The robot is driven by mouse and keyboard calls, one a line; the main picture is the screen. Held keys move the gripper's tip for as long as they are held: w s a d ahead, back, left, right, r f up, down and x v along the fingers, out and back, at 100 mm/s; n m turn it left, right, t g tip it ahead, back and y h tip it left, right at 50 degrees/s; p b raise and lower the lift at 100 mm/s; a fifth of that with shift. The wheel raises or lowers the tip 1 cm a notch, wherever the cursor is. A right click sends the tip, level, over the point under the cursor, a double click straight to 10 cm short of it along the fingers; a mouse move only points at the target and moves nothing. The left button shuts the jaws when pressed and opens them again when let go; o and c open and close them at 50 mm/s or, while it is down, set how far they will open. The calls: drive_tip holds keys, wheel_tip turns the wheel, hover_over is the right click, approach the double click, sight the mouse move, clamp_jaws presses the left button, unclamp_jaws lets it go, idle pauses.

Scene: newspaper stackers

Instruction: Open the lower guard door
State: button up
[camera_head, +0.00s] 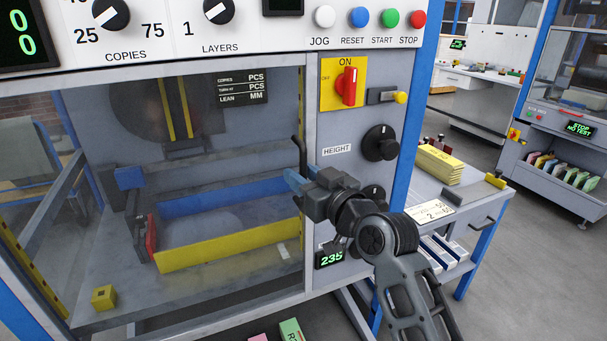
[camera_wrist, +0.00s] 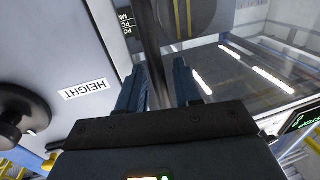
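The lower guard door (camera_head: 230,120) is a large clear pane on the front of the machine and looks shut in its frame. Its dark upright handle (camera_head: 300,152) is at the pane's right edge. My gripper (camera_head: 294,182) is at the lower part of the handle, with its blue fingers pointing toward the door. In the wrist view my gripper (camera_wrist: 158,88) has its two blue fingers apart, and the dark handle (camera_wrist: 150,45) runs up between them. I see a gap beside the right finger; contact with the left finger cannot be told.
Right of the door is a panel with a red and yellow switch (camera_head: 349,86), a black height knob (camera_head: 380,143) and a small display (camera_head: 329,258). A side table (camera_head: 485,205) with a yellow stack (camera_head: 438,165) stands at right. Open floor (camera_head: 535,265) lies beyond it.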

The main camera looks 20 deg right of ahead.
drive_tip(key=shift+c, duration=0.3)
clamp_jaws()
drive_tip(key=shift+s, duration=0.1)
